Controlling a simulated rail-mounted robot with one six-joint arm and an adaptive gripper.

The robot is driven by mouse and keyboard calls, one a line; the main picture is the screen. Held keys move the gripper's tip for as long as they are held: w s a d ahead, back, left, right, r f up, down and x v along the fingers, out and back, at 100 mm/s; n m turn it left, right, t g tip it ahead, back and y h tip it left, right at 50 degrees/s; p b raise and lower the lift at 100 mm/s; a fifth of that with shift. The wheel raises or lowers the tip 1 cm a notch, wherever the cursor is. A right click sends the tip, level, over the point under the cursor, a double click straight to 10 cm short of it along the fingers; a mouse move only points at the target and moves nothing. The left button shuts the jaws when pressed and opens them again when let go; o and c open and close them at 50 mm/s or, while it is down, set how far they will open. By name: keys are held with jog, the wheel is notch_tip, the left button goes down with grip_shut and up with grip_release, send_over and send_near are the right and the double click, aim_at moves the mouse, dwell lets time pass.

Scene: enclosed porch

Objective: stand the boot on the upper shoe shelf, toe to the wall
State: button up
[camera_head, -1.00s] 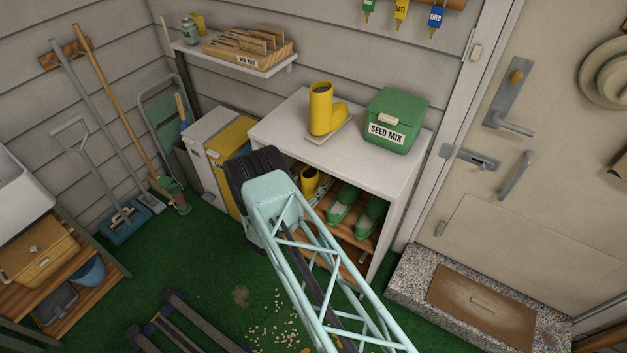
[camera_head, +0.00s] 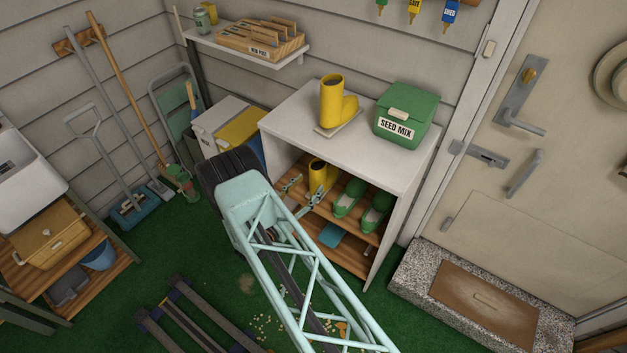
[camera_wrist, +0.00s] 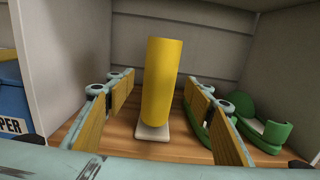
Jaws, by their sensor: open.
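A yellow boot (camera_head: 318,174) stands upright on the upper shoe shelf (camera_head: 293,197) inside the white cabinet. In the wrist view its plain shaft (camera_wrist: 160,85) faces me, above a small pale pad (camera_wrist: 153,132); its toe is hidden behind the shaft. My gripper (camera_head: 304,191) is open at the shelf front. In the wrist view its two padded fingers (camera_wrist: 158,92) lie left and right of the boot, with a visible gap on each side. A second yellow boot (camera_head: 338,102) stands on the cabinet top on a pale pad, toe to the right.
Green shoes (camera_head: 360,203) sit right of the boot on the same shelf, close to my right finger in the wrist view. A green seed mix box (camera_head: 408,113) stands on the cabinet top. The cabinet's side wall (camera_wrist: 70,60) is left of my gripper.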

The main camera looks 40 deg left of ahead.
jog(key=shift+s+d, duration=0.15)
jog(key=shift+s, duration=1)
